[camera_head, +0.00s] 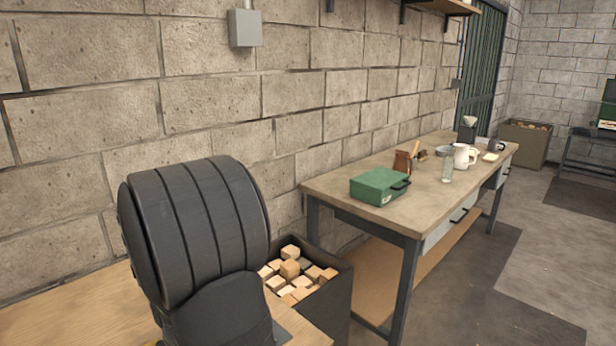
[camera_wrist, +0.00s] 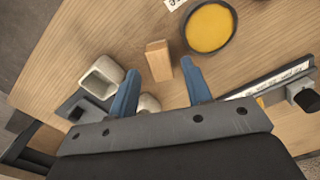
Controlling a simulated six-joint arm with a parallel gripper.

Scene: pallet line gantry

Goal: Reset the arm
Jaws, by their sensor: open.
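My gripper (camera_wrist: 159,66) shows in the wrist view with its two blue fingers spread apart, open. A small upright-looking wooden block (camera_wrist: 158,62) appears between and just beyond the fingertips; no finger visibly clamps it. The wooden table top (camera_wrist: 100,35) lies below the fingers. In the head view the gripper is not visible; a large dark rounded part of my arm fills the lower left.
The wrist view shows a black dish of yellow material (camera_wrist: 210,27), a pale square cup (camera_wrist: 102,76), another pale object (camera_wrist: 148,103) and a dark-edged strip (camera_wrist: 268,84). The head view shows a dark block bin (camera_head: 335,300), a workbench (camera_head: 335,185) with a green case (camera_head: 378,186), and a wall.

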